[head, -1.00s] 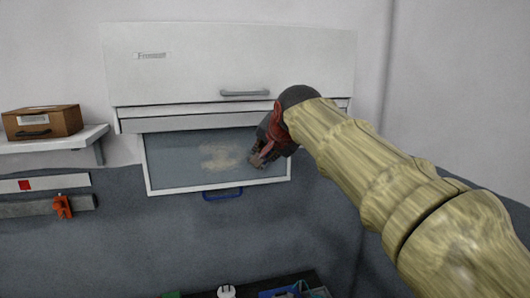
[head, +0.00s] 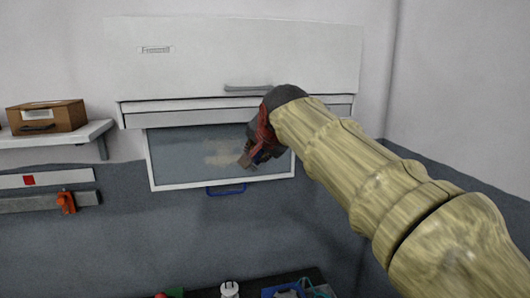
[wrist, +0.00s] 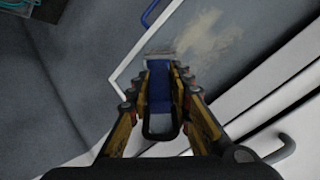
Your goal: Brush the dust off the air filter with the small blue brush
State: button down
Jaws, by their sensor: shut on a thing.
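The air filter (head: 180,158) is a grey panel in a white frame, hanging below the white cabinet, with a blue handle (head: 226,189) at its lower edge. A tan dust patch (head: 222,152) lies on its middle, partly hidden by my gripper in the head view; the dust also shows in the wrist view (wrist: 205,38). My gripper (head: 247,160) is in front of the filter, right of the dust's middle. In the wrist view my gripper (wrist: 160,72) is shut on the small blue brush (wrist: 159,92). Its pale bristles (wrist: 158,56) point at the filter beside the dust; contact is unclear.
The white cabinet (head: 200,65) with a grey handle (head: 248,87) is just above the filter. A brown box (head: 48,117) sits on a shelf (head: 75,138) at left. Several items stand on a dark surface at the bottom. The wall below the filter is clear.

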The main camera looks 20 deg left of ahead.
jog(key=shift+s+a, duration=0.1)
jog(key=shift+a, duration=0.05)
jog(key=shift+s+a+r, duration=0.1)
jog(key=shift+s+a, duration=0.25)
jog(key=shift+a, duration=0.25)
jog(key=shift+s+a, duration=0.3)
jog(key=shift+a, duration=0.3)
jog(key=shift+a, duration=0.1)
jog(key=shift+s+a, duration=0.45)
jog(key=shift+a, duration=0.2)
jog(key=shift+s+a, duration=0.45)
jog(key=shift+a, duration=0.2)
jog(key=shift+s+a, duration=0.45)
jog(key=shift+a, duration=0.2)
jog(key=shift+s+a, duration=0.4)
jog(key=shift+a, duration=0.2)
jog(key=shift+s+a, duration=0.35)
jog(key=shift+a, duration=0.35)
jog(key=shift+s+a, duration=0.35)
jog(key=shift+a, duration=0.3)
